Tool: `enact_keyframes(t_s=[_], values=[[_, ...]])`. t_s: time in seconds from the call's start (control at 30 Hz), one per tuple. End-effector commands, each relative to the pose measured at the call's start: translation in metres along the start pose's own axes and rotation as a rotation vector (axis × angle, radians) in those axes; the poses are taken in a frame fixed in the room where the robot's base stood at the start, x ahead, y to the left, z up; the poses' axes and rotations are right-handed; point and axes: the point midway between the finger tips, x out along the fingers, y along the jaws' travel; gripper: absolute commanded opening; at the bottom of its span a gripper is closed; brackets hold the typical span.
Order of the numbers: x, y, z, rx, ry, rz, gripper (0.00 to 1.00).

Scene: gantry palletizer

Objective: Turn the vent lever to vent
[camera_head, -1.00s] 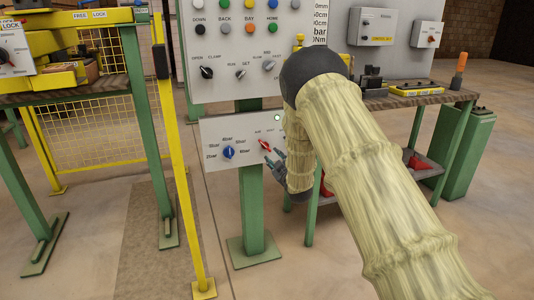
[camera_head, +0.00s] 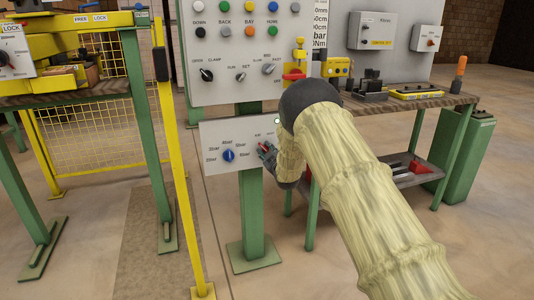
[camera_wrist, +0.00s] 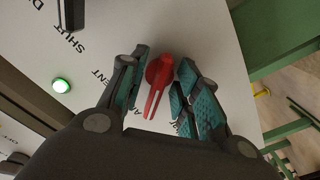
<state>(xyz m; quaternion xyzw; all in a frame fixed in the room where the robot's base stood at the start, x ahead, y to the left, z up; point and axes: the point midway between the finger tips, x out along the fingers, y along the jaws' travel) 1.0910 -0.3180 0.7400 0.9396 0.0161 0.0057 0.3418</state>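The red vent lever (camera_wrist: 157,80) is on the white lower panel (camera_wrist: 205,35), between my gripper's two fingers in the wrist view. Its white-lined pointer end is toward the bottom of that picture. The printed words SHUT and VENT are to its left, and another label is partly covered. My gripper (camera_wrist: 163,87) is open, with teal pads on both sides of the lever and a visible gap on each side. In the head view my gripper (camera_head: 269,158) is at the panel's right part and mostly covers the lever.
A blue pressure knob (camera_head: 228,155) is to the left on the same panel. A green lamp (camera_wrist: 61,85) is lit in the wrist view. The button panel (camera_head: 235,60) hangs above. A workbench (camera_head: 415,103) is to the right, and a yellow post (camera_head: 178,170) to the left.

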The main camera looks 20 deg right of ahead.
Motion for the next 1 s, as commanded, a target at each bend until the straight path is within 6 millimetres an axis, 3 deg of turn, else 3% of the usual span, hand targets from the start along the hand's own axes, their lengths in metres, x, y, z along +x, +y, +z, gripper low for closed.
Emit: enact_keyframes(t_s=[0.13,0.3,0.67,1.0], values=[[-0.0002,0.0,0.0,0.0,0.0,0.0,0.32],[-0.0003,0.0,0.0,0.0,0.0,0.0,0.03],[-0.0005,0.0009,0.0003,0.047,-0.001,0.001,0.03],[-0.0006,0.001,0.0,0.282,-0.002,0.0,0.03]])
